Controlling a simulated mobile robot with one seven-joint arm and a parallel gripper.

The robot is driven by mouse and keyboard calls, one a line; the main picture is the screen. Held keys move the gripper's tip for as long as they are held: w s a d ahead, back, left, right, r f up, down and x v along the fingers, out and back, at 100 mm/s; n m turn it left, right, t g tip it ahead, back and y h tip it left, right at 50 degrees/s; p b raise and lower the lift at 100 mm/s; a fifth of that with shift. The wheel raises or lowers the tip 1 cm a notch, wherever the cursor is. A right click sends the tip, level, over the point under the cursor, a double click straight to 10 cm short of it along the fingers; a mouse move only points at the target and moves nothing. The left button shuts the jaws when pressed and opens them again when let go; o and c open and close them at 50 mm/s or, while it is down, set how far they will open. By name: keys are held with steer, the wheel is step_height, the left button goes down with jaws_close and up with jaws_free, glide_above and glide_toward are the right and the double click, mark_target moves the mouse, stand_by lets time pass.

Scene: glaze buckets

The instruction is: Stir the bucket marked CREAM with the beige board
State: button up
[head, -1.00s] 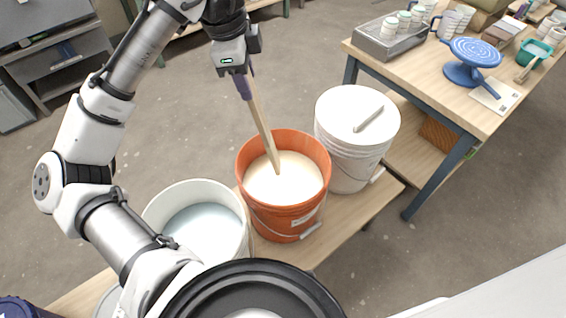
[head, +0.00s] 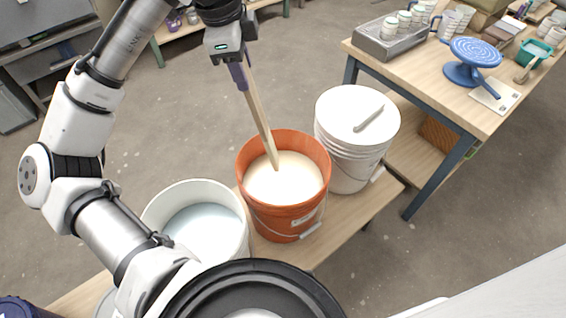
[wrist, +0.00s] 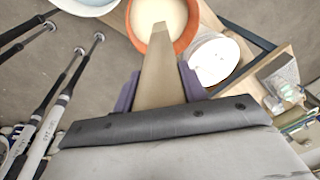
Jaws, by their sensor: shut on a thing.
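My gripper (head: 239,74) is shut on the beige board (head: 262,120), gripping it near its top end. The board also shows in the wrist view (wrist: 160,80), between the purple fingers. It slants down into an orange bucket (head: 285,217), and its lower end is hidden in the cream-coloured liquid (head: 290,181). The orange bucket stands on a low wooden bench.
A white bucket of pale bluish liquid (head: 205,220) stands left of the orange one. A lidded white bucket (head: 345,150) stands right, with a grey bar on its lid. A worktable (head: 420,75) with pottery stands at the upper right.

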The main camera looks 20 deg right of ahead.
steer(key=shift+r, duration=2.5)
